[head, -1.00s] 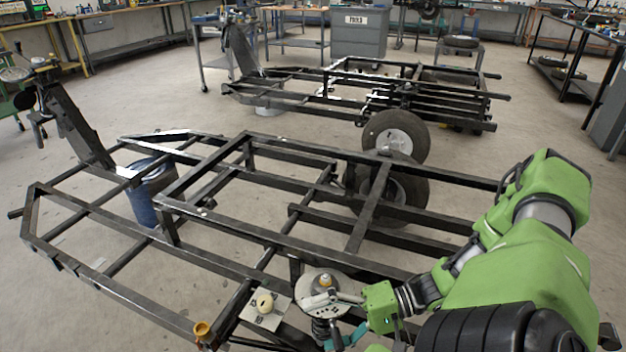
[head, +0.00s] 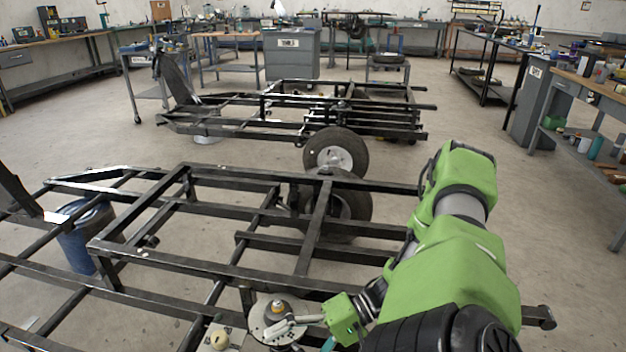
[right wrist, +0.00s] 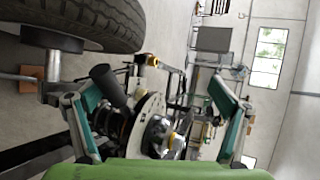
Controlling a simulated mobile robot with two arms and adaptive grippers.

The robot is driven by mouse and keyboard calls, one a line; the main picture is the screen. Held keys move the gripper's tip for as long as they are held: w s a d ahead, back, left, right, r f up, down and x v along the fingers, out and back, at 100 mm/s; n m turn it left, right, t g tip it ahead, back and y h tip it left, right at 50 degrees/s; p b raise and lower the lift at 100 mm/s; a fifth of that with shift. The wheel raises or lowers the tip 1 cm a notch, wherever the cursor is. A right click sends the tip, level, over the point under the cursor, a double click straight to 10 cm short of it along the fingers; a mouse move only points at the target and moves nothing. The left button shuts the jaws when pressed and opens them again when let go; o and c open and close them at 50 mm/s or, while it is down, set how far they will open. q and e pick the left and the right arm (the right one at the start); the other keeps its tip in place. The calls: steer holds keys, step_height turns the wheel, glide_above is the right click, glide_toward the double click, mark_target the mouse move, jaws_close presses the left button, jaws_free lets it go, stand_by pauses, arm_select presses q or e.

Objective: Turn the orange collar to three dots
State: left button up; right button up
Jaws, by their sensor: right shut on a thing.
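A suspension unit with a round light-grey plate (head: 262,322) stands at the near edge of the black frame in the head view. A small orange piece (head: 278,307) shows on its top; I cannot tell if this is the collar. No dots can be made out. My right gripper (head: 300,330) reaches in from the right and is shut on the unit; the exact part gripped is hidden. In the right wrist view the grey plate (right wrist: 150,108) and a dark coil beside it lie between the teal fingers of my right gripper (right wrist: 160,115). My left gripper is not in view.
A small plate with a cream knob (head: 220,340) sits just left of the unit. Black frame tubes (head: 190,262) surround the area, with a wheel (head: 335,152) behind. Floor (head: 560,250) to the right is open up to the benches.

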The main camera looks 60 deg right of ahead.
steer(key=shift+w+d+r+p, duration=0.2)
steer(key=shift+d+r, duration=0.45)
steer(key=shift+d, duration=0.3)
steer(key=shift+w+d+r+p, duration=0.2)
steer(key=shift+d+r, duration=0.4)
steer(key=shift+d, duration=0.3)
steer(key=shift+c, duration=1.4)
steer(key=shift+s+d+r, duration=0.2)
steer(key=shift+s+d, duration=0.05)
steer(key=shift+d, duration=0.3)
steer(key=c, duration=0.6)
steer(key=shift+w+d, duration=0.1)
steer(key=shift+d, duration=0.2)
steer(key=shift+c, duration=0.9)
steer(key=shift+w+d, duration=0.15)
steer(key=shift+d, duration=0.3)
steer(key=shift+s+d+r+t, duration=0.3)
steer(key=shift+s+d+r, duration=0.1)
steer(key=shift+s+d, duration=0.25)
steer(key=shift+c, duration=1)
steer(key=d, duration=0.2)
steer(key=s+d, duration=0.1)
steer(key=d, duration=0.2)
steer(key=shift+s+d+r, duration=0.1)
steer(key=shift+s+d, duration=0.05)
steer(key=shift+d, duration=0.2)
